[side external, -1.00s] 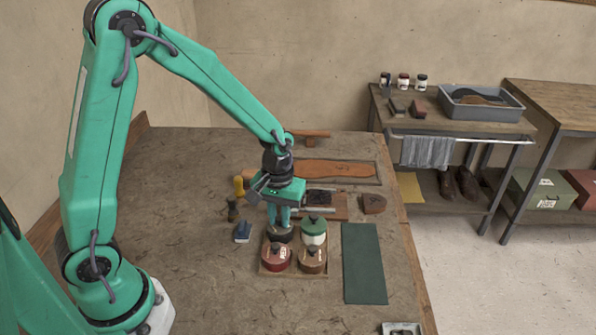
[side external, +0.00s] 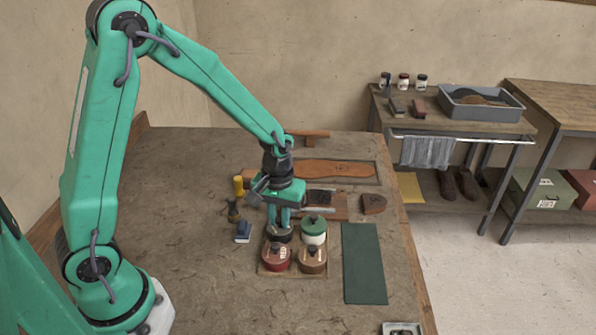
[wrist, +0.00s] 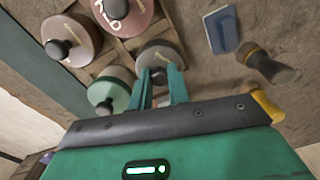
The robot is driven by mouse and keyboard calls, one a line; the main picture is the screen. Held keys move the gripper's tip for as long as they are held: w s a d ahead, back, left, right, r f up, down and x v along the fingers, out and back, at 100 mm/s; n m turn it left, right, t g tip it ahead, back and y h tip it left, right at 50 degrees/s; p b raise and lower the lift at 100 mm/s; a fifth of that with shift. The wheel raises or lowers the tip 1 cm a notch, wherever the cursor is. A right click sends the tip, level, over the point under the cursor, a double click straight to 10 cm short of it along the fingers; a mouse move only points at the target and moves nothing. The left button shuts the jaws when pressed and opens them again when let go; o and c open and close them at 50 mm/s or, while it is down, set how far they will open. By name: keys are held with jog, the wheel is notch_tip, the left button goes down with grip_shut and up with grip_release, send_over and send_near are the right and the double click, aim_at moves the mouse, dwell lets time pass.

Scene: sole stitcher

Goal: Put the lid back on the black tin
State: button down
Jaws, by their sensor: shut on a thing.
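The black tin (side external: 281,238) stands at the back left of a wooden tray of tins. Its dark round lid (wrist: 160,53) has a black knob and appears seated on or just above the tin; I cannot tell whether there is a gap. My gripper (side external: 280,226) points down over it, with its two teal fingers shut on the lid's knob. In the wrist view, the fingers (wrist: 160,80) stand on either side of the knob. The tin's body is mostly hidden by the lid and the neighbouring tins.
A red tin (side external: 276,257), a brown tin (side external: 313,261) and a green-lidded tin (side external: 314,231) stand close by in the tray (side external: 292,274). A blue block (side external: 243,232) and a dark brush (side external: 233,211) lie left. A green mat (side external: 365,263) lies right.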

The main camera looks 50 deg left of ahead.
jog(key=c, duration=0.8)
grip_release()
jog(key=shift+o, duration=0.2)
jog(key=shift+r, duration=0.15)
jog(key=shift+r, duration=3.35)
grip_shut()
jog(key=shift+f, duration=2.55)
jog(key=shift+r, duration=0.15)
